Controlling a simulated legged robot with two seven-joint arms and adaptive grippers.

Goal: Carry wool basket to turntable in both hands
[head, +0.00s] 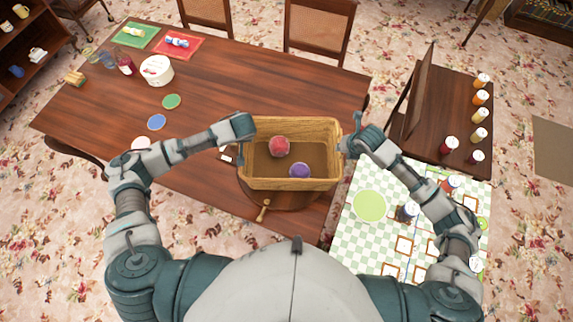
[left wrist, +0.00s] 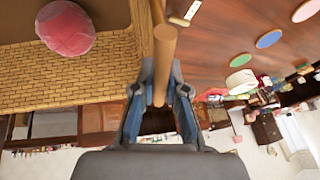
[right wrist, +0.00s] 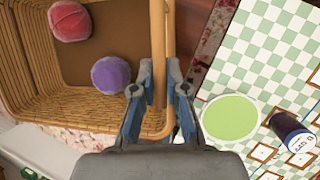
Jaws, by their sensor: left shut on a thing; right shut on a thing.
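The wool basket (head: 290,184) is a tan wicker box with a red wool ball (head: 279,147) and a purple wool ball (head: 299,170) inside. It is over the round brown turntable (head: 285,202), whose front edge and wooden handle (head: 263,210) show below it. I cannot tell whether the basket touches the turntable. My left gripper (head: 242,142) is shut on the basket's left handle, a rod seen in the left wrist view (left wrist: 164,60). My right gripper (head: 346,146) is shut on the right handle, seen in the right wrist view (right wrist: 158,50).
A checkered cloth (head: 345,225) with a green disc (head: 369,205), a dark jar (head: 406,212) and several small frames lies to the right. A white tub (head: 157,70) and coloured discs (head: 171,101) are on the wooden table's left part. A side table (head: 440,115) holds several jars.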

